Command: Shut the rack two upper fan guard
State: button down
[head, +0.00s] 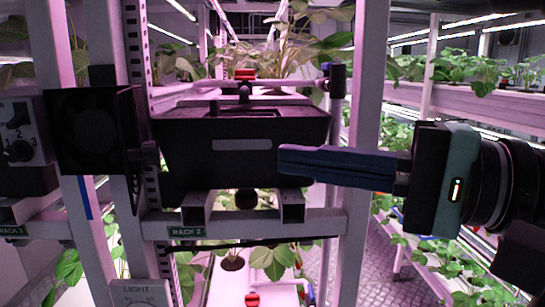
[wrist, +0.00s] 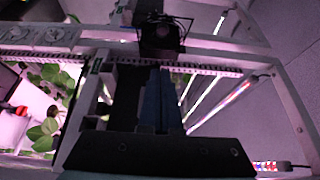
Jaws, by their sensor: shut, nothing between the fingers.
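A square black fan unit (head: 92,132) with a dark round face is on the rack post at left in the head view. A thin dark panel (head: 133,135) stands at its right edge, seen nearly edge-on; I cannot tell for sure whether this is the guard or how far it stands open. My gripper (head: 282,161) is shut and empty, its blue fingers pointing left in front of a black bin, well right of the fan unit. In the wrist view the blue fingers (wrist: 160,72) point toward a small black unit (wrist: 160,35) on the frame.
The black bin (head: 242,165) rests on rails above the RACK 2 label (head: 187,232). A white post (head: 366,90) stands behind my fingers. A control box with knobs (head: 20,140) is at far left. Leafy plants (head: 455,68) fill shelves at right.

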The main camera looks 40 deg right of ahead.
jog(key=w+a+b, duration=0.2)
jog(key=w+a, duration=0.5)
jog(key=w, duration=0.1)
jog(key=shift+a+b, duration=0.3)
jog(key=shift+a, duration=0.1)
